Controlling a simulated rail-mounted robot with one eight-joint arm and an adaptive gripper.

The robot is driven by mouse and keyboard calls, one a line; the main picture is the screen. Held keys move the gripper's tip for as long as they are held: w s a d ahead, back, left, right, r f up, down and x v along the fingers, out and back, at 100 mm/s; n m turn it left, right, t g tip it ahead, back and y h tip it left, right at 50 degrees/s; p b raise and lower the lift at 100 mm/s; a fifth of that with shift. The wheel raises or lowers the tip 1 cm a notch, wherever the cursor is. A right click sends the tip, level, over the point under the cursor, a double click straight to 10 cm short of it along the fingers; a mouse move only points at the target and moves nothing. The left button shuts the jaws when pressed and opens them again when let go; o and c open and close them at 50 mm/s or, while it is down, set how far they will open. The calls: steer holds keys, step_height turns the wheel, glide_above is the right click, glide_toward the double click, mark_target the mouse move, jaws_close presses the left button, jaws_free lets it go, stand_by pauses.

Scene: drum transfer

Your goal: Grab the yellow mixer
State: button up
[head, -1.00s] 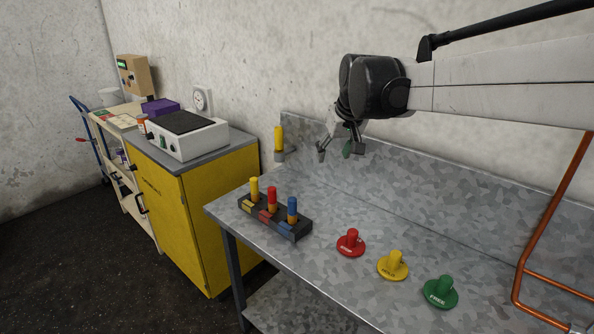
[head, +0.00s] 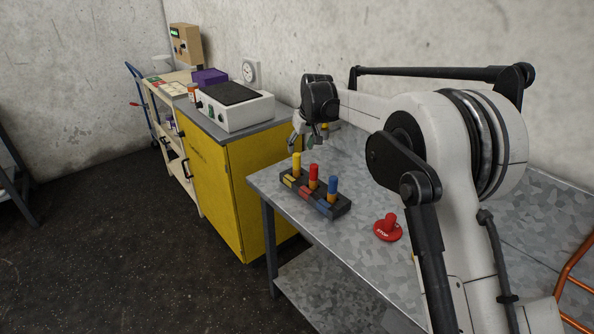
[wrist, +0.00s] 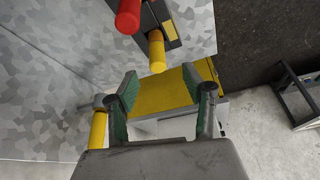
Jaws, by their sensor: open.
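The yellow mixer (head: 297,163) is an upright yellow peg at the left end of a dark rack (head: 342,207) on the metal table. A red peg (head: 314,176) and a blue peg (head: 333,188) stand beside it. My gripper (head: 306,143) is open and empty, above and slightly behind the yellow mixer in the head view. In the wrist view the yellow mixer (wrist: 157,54) is just beyond the gap between the fingertips (wrist: 163,86), apart from both. The red peg (wrist: 128,16) is above it there.
Another yellow cylinder (wrist: 98,130) is left of my fingers in the wrist view. A yellow cabinet (head: 222,190) with a white device (head: 240,112) stands left of the table.

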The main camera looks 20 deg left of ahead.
mark_target(297, 166)
steer(key=x, duration=0.7)
steer(key=shift+f, duration=0.15)
steer(key=shift+w+p+x, duration=0.15)
steer(key=shift+p+x, duration=0.1)
steer(key=shift+x, duration=1.1)
steer(key=shift+w+p+x, duration=0.1)
steer(key=shift+p+x, duration=0.15)
steer(key=shift+x, duration=1.15)
steer(key=shift+d, duration=0.25)
jaws_close()
